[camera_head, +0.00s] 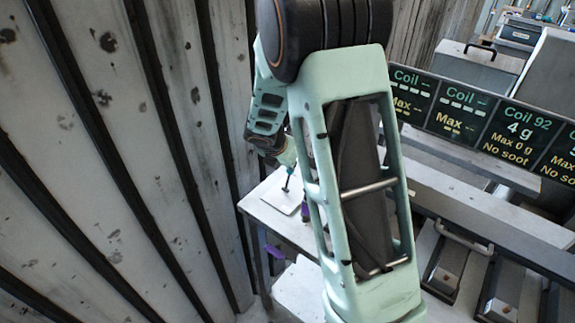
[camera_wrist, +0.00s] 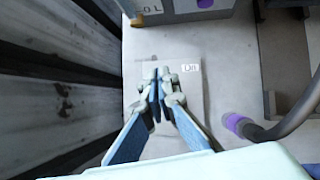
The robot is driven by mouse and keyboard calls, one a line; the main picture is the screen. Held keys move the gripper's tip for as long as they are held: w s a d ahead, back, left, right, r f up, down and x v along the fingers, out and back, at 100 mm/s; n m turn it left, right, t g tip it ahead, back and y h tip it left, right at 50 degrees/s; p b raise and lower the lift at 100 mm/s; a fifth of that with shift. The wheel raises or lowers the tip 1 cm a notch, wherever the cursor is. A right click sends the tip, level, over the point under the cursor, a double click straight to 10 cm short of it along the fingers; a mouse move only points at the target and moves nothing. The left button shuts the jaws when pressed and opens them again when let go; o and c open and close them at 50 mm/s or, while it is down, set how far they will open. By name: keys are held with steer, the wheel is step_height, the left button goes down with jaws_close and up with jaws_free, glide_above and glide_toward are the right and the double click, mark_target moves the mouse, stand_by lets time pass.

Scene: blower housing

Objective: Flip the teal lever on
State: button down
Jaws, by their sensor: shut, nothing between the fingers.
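A pale switch plate (camera_wrist: 192,102) lies on the grey bench top (camera_wrist: 235,60), with a small "On" label (camera_wrist: 190,68) at its upper right. The plate also shows in the head view (camera_head: 283,198). My gripper (camera_wrist: 162,76) is over the plate, its fingers together with nothing held, left of the "On" label. In the head view my gripper (camera_head: 287,184) points down at the plate. I cannot make out the teal lever; the fingers may hide it. Whether they touch anything is unclear.
A cable with a purple end (camera_wrist: 234,122) lies on the bench right of the plate. A grey box (camera_wrist: 180,10) stands beyond it. A ribbed wall (camera_head: 130,130) is close on the left. Coil display panels (camera_head: 460,110) stand at the right.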

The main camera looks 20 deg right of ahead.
steer(key=shift+w+d+f, duration=0.15)
steer(key=shift+w+d, duration=0.25)
steer(key=shift+d, duration=0.2)
stand_by(0.3)
steer(key=shift+a+r+p, duration=0.15)
steer(key=shift+r+p, duration=0.25)
steer(key=shift+p, duration=0.05)
step_height(320, 180, up, 12)
steer(key=s+p, duration=0.2)
steer(key=p, duration=0.1)
steer(key=shift+s, duration=0.35)
